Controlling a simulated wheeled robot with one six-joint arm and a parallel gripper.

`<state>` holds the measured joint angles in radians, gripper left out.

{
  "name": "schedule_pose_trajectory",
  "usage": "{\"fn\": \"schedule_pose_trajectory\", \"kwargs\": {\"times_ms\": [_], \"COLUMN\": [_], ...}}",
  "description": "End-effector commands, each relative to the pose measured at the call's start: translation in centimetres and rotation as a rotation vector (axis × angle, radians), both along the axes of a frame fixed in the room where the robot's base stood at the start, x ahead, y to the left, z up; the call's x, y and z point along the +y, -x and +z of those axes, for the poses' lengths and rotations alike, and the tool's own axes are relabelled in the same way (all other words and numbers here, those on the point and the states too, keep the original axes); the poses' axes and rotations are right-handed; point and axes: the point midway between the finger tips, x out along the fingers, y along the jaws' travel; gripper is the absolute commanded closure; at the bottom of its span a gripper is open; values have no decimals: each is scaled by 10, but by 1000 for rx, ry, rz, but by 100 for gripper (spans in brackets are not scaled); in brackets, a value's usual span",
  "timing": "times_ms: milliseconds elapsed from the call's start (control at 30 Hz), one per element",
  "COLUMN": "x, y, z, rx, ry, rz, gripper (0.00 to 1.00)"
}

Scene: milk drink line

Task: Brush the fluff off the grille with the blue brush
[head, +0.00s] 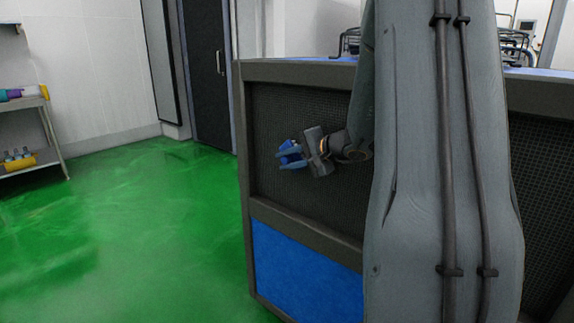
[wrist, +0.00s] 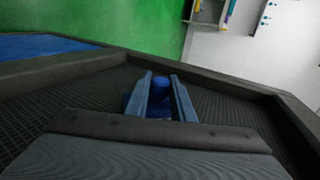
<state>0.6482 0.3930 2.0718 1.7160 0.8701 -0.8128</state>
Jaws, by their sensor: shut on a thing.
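The grille (head: 282,205) is a dark mesh panel set in a grey-brown frame on the side of a large unit. It also fills much of the wrist view (wrist: 85,95). My gripper (head: 291,154) is in front of the mesh, towards its left side. Its fingers, also seen in the wrist view (wrist: 161,95), are shut on the blue brush (wrist: 160,84). The brush also shows in the head view (head: 289,148). I cannot tell whether the bristles touch the mesh. I see no clear fluff on the visible mesh; my arm hides part of it.
A blue panel (head: 305,270) lies below the grille. The green floor (head: 130,230) is clear to the left. A shelf rack (head: 40,140) with coloured items stands at far left. A dark door (head: 208,75) is behind.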

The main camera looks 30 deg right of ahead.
Motion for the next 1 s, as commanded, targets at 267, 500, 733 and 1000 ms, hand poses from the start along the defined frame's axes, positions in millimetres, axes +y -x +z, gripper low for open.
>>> {"fn": "schedule_pose_trajectory", "kwargs": {"times_ms": [267,500,733,1000], "x": [-4,-9,-10,-17], "y": [5,23,34,47], "z": [5,4,4,4], "rx": [-1,-1,0,0], "ry": [2,0,1,0], "rz": [-5,-4,-2,-1], "gripper": [96,96,96,96]}}
